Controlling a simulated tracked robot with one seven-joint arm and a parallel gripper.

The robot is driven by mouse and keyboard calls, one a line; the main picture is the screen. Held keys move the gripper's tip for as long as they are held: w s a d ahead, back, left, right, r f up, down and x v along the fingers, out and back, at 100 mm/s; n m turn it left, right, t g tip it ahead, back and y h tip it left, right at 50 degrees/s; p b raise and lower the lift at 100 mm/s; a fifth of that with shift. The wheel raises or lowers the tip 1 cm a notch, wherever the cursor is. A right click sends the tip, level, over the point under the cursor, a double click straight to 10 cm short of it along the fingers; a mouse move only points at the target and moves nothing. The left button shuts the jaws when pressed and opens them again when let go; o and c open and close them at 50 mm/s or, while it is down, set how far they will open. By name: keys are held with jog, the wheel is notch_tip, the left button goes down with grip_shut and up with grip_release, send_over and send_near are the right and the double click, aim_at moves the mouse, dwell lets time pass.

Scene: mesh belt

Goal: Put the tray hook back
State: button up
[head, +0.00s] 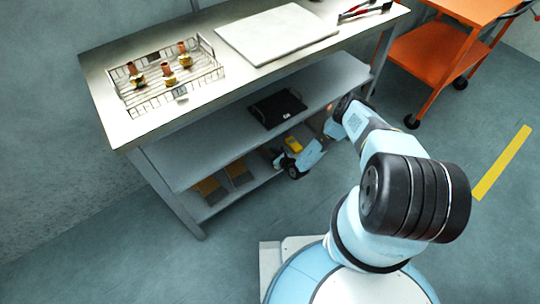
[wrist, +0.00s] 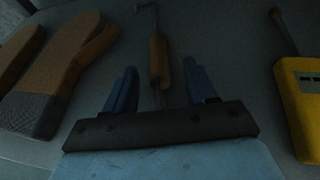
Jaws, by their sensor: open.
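The tray hook (wrist: 159,62), with an orange-brown handle and a thin metal shaft bent at its far end, lies on a grey shelf surface in the wrist view. My gripper (wrist: 160,76) is open, with one blue finger on each side of the handle and gaps on both sides. Whether the fingers are level with the handle or above it, I cannot tell. In the head view, my arm reaches to the bench's lowest shelf, and the shelf above and my arm hide the hook. A wire tray (head: 133,113) stands on the bench top.
In the wrist view, brown gloves (wrist: 58,75) lie left of the hook and a yellow meter (wrist: 300,110) lies right. The middle shelf (head: 205,152) is close above my arm and carries a black case (head: 277,108). A white board (head: 275,34) and red-handled tools (head: 362,10) lie on the bench.

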jog(key=v, duration=1.3)
jog(key=shift+s+d, duration=0.25)
jog(key=shift+d, duration=0.05)
jog(key=shift+s, duration=0.1)
